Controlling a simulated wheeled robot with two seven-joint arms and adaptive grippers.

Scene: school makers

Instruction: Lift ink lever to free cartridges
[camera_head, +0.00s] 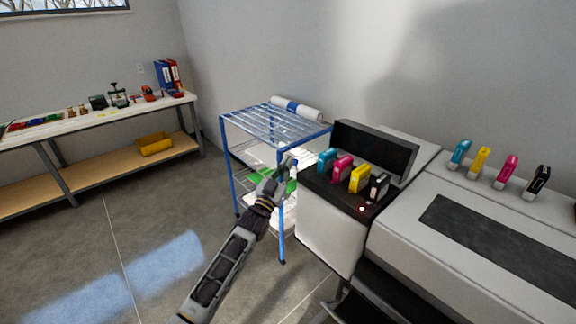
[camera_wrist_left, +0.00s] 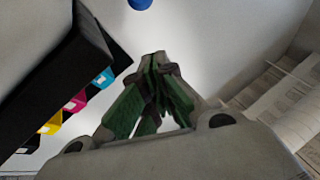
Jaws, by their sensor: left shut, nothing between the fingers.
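The printer's ink bay (camera_head: 345,196) is a dark block with its black lid (camera_head: 375,150) standing open. Cyan (camera_head: 326,160), magenta (camera_head: 341,168), yellow (camera_head: 359,179) and black (camera_head: 379,187) cartridges stand in it in a row. In the left wrist view, the cyan (camera_wrist_left: 104,79), magenta (camera_wrist_left: 75,103) and yellow (camera_wrist_left: 51,124) ones show at the left. My left gripper (camera_head: 288,165) is just left of the bay, apart from the cartridges. Its green-padded fingers (camera_wrist_left: 156,62) are closed together and empty. I cannot pick out the ink lever. My right gripper is not in view.
A blue wire cart (camera_head: 229,160) with a white roll (camera_head: 297,109) on top stands behind my left gripper. Several spare cartridges, including a cyan one (camera_head: 460,154), stand on the printer's top (camera_head: 420,194) at right. A workbench (camera_head: 100,117) lines the left wall. The floor at left is clear.

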